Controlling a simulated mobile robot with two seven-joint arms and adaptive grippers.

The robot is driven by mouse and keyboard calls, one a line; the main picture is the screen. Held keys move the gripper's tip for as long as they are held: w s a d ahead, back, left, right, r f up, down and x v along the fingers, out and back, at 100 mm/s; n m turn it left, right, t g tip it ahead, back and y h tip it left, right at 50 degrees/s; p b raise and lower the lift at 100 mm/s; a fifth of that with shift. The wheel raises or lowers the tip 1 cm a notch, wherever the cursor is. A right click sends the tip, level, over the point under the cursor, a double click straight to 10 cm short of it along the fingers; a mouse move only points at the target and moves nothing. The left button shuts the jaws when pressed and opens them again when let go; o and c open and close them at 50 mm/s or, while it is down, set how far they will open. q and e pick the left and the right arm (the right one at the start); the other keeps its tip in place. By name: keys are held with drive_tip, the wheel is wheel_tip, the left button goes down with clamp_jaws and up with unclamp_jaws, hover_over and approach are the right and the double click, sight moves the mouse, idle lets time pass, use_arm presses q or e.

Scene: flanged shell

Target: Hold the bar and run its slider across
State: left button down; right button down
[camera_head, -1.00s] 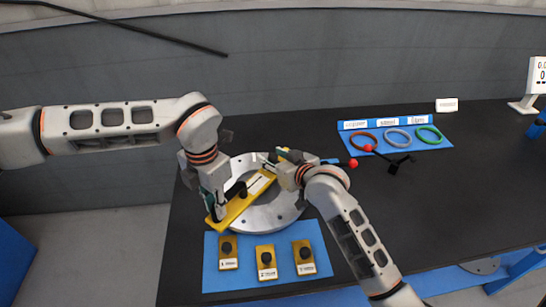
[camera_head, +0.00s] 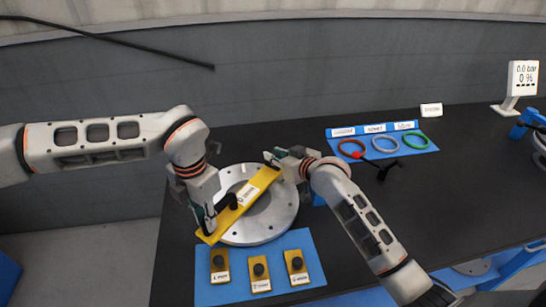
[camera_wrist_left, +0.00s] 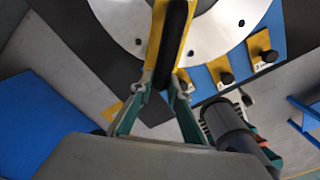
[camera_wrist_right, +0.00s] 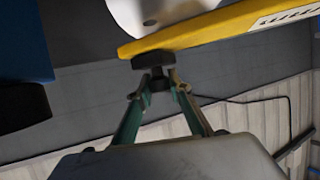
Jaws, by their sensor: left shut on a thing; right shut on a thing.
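My right gripper (camera_head: 272,160) is at the bar's far end. In the right wrist view its fingers (camera_wrist_right: 155,82) are closed on a small black piece (camera_wrist_right: 152,60) against the bar's edge. I cannot tell which black part is the slider.
A blue mat (camera_head: 235,294) with several yellow blocks with black knobs lies in front. A display (camera_head: 523,77) stands far right. Between them the black table is clear.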

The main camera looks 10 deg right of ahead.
drive_tip(key=c, duration=1.8)
unclamp_jaws()
drive_tip(key=v, duration=1.2)
drive_tip(key=shift+d, duration=0.1)
use_arm(q)
drive_tip(key=c, duration=1.8)
unclamp_jaws()
drive_tip(key=shift+c, duration=0.2)
